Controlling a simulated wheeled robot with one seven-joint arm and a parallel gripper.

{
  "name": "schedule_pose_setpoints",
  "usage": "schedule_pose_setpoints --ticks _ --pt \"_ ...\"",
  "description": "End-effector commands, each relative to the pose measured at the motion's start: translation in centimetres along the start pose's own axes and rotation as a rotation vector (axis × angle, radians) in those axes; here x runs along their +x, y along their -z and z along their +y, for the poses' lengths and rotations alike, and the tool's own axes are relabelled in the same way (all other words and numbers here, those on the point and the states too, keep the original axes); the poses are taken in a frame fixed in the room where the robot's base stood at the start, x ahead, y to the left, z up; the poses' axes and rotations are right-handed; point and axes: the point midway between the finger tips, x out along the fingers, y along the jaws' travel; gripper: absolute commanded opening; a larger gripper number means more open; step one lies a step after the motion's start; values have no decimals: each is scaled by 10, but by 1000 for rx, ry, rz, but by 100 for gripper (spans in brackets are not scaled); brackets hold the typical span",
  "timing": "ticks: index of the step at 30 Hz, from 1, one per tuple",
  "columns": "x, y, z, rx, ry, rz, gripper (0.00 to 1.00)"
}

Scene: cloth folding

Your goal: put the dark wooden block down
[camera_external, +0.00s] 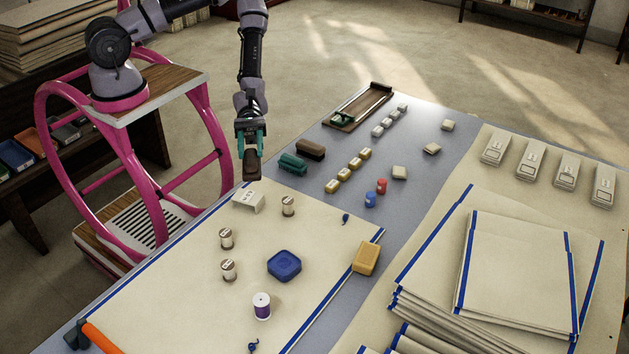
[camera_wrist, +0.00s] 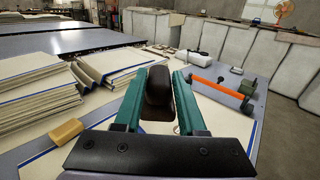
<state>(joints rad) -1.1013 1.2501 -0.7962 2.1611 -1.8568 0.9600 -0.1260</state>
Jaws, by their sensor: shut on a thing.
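My gripper (camera_external: 249,150) is shut on a dark wooden block (camera_external: 252,167). In the external view it holds the block at the far left edge of the table, near a white bracket-like piece; I cannot tell how high it is above the surface. In the wrist view the dark block (camera_wrist: 158,92) stands between the teal fingers of my gripper (camera_wrist: 158,100). Another dark brown block (camera_external: 310,150) lies on the grey table top next to a green piece (camera_external: 292,164). The dark block hides part of the cloth behind it in the wrist view.
A blue-edged cloth (camera_external: 190,270) carries several spools, a blue case (camera_external: 284,266) and the white piece (camera_external: 248,200). A yellow block (camera_external: 366,258) sits at its right edge. Folded cloths (camera_external: 520,265) are stacked at the right. Small blocks stand on the grey table top (camera_external: 300,200).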

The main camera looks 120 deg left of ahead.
Motion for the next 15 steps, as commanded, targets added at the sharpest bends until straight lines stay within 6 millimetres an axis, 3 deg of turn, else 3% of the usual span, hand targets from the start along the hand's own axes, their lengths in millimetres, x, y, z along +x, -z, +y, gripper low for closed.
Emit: schedule_pose_setpoints --ticks 6,15 --pt "4 -6 -2 -3 -152 1 0" --pt "-2 3 2 -1 -338 0 0"
